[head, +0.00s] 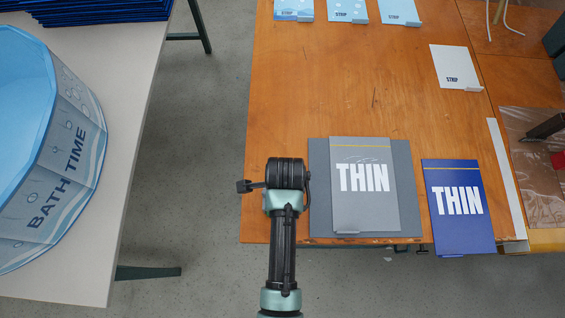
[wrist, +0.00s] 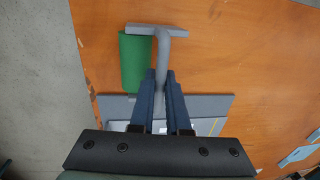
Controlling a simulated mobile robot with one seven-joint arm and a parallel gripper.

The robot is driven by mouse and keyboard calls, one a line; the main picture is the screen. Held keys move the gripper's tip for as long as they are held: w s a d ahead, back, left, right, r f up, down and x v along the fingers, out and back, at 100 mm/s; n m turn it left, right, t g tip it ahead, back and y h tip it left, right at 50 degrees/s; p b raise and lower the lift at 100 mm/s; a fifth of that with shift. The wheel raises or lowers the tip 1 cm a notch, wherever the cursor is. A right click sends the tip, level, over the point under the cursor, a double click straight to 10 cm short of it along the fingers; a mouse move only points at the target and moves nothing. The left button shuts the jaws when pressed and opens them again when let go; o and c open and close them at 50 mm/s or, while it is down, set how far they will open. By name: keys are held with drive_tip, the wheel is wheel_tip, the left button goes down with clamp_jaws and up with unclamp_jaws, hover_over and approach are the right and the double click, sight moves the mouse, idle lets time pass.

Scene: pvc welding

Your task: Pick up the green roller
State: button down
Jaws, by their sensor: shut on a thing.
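The green roller (wrist: 133,62) shows in the wrist view over the wooden table near its left edge. It has a green cylinder and a grey frame with a bent grey handle. My gripper (wrist: 161,78) is shut on the grey handle, with one dark blue finger on each side of it. The green cylinder lies ahead and to the left of the fingertips. I cannot tell whether the roller touches the table or is lifted. In the head view the roller and fingers are hidden by my wrist at the table's front left.
A grey board (head: 319,190) with a grey THIN sheet (head: 362,205) lies right of my wrist. A blue THIN sheet (head: 460,225) is farther right. STRIP sheets (head: 456,65) lie toward the back. A BATH TIME tub (head: 75,170) stands on the white table at left. The wooden table's middle (head: 345,100) is clear.

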idle(0.3)
wheel_tip(320, 180, up, 10)
drive_tip(key=shift+r, duration=0.1)
idle(0.4)
idle(0.4)
